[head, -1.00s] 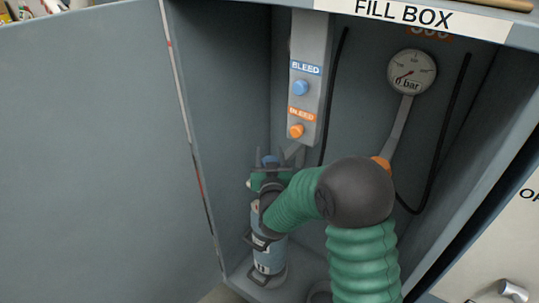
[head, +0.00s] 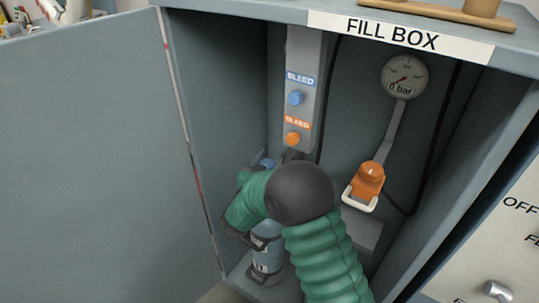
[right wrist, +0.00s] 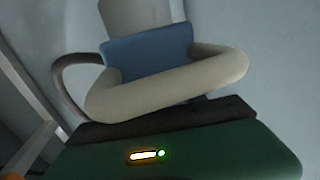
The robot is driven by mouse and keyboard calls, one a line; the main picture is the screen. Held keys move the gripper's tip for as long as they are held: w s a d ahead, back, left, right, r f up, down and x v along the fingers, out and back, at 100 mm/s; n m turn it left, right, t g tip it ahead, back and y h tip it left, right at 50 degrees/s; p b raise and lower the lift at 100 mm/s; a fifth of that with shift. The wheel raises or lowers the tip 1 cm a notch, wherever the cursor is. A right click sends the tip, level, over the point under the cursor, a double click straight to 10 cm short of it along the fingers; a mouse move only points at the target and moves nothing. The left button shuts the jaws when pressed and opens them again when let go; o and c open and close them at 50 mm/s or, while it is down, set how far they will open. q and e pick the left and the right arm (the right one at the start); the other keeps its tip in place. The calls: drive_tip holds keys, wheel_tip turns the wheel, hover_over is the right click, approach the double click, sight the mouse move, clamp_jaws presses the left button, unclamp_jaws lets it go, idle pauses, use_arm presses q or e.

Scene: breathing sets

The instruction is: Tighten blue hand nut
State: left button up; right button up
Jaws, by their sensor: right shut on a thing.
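In the right wrist view a blue fitting (right wrist: 150,55) with a cream loop handle (right wrist: 170,88) fills the middle, close in front of my gripper's dark edge. My right gripper (head: 261,165) is at the nut and shut on it; its fingertips are largely hidden. My left gripper is not in view.
An orange fitting (head: 369,180) with a white loop hangs right of my arm. Blue (head: 296,98) and orange (head: 293,138) bleed knobs sit on a panel behind. The gauge (head: 405,76) reads near 0 bar. Box walls (head: 228,110) close in on both sides.

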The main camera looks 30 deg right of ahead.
drive_tip(key=o, duration=1.4)
drive_tip(key=shift+c, duration=0.2)
drive_tip(key=p+v, duration=0.3)
drive_tip(key=v, duration=1.4)
drive_tip(key=shift+w, duration=0.1)
